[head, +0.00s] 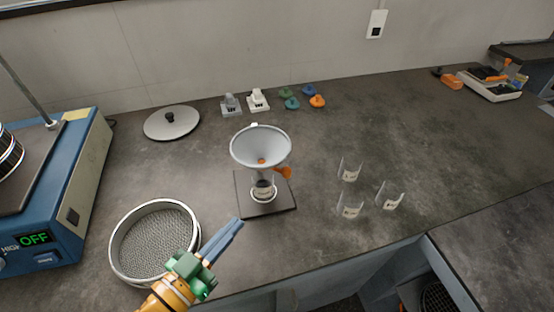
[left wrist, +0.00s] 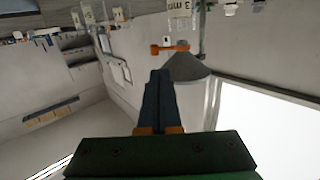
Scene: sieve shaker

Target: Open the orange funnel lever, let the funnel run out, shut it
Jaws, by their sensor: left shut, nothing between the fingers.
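The grey funnel (head: 260,145) stands over a small clear cup (head: 263,190) on a dark square base (head: 283,203). I see no heap inside the funnel's bowl, and an orange spot shows at its bottom. The orange lever (head: 283,172) sticks out to the right below the funnel. The left wrist view shows the funnel (left wrist: 187,67) and lever (left wrist: 168,48) just beyond the fingertips. My left gripper (head: 238,222) is shut and empty, in front and to the left of the base, apart from the lever. My right gripper is not in view.
A round sieve (head: 153,240) lies at the front left beside my left gripper. The blue shaker (head: 60,195), its display reading OFF, stands far left. Several clear beakers (head: 350,170) stand to the right. A lid (head: 171,122) lies behind.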

